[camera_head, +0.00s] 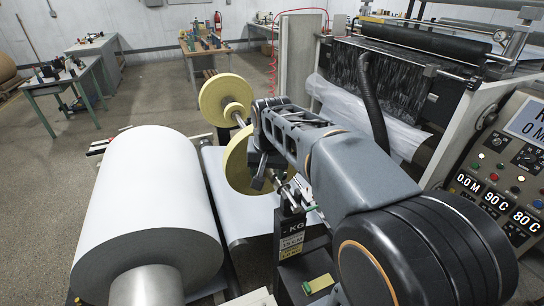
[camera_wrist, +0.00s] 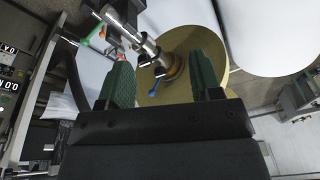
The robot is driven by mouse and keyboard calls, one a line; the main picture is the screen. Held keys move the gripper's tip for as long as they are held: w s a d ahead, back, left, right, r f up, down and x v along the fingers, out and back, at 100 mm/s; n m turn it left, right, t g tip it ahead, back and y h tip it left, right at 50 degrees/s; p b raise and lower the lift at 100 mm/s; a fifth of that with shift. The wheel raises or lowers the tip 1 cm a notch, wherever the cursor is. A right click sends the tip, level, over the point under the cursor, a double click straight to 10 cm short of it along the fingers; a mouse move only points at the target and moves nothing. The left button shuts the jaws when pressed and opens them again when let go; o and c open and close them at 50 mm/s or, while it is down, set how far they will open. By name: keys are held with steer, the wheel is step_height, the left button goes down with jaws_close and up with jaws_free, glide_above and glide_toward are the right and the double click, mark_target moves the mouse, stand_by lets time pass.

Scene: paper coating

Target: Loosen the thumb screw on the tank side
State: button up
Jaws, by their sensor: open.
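In the wrist view, my gripper (camera_wrist: 162,74) is open, with its two green ridged fingers apart and nothing between them. Beyond the fingers is a metal shaft (camera_wrist: 139,38) with a collar against a yellow disc (camera_wrist: 213,55). A small blue-tipped screw or lever (camera_wrist: 156,79) sticks out below the collar and appears between the fingers in the picture; it seems to be the thumb screw. No contact with it shows. In the head view, my gripper (camera_head: 262,172) is small and dark near the shaft and the nearer yellow disc (camera_head: 236,162); the thumb screw cannot be made out there.
A large white paper roll (camera_head: 150,200) lies at left. A second yellow disc (camera_head: 224,98) is farther along the shaft. The coating machine with a dark tank (camera_head: 383,75) and a control panel (camera_head: 510,165) stand at right.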

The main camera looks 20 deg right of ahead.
steer(key=w+d+r+m+g+p, duration=0.1)
steer(key=w+d+m, duration=0.35)
steer(key=w, duration=0.35)
steer(key=w+d+r+m+g+p, duration=0.1)
steer(key=w+d+m+p, duration=0.1)
steer(key=w+d+m, duration=0.45)
steer(key=f+n, duration=0.1)
steer(key=f, duration=0.3)
steer(key=w+a+f, duration=0.1)
steer(key=f, duration=0.4)
steer(key=w+f+n, duration=0.1)
steer(key=f, duration=0.4)
steer(key=shift+a+n, duration=0.2)
steer(key=shift+n, duration=0.1)
steer(key=c, duration=0.9)
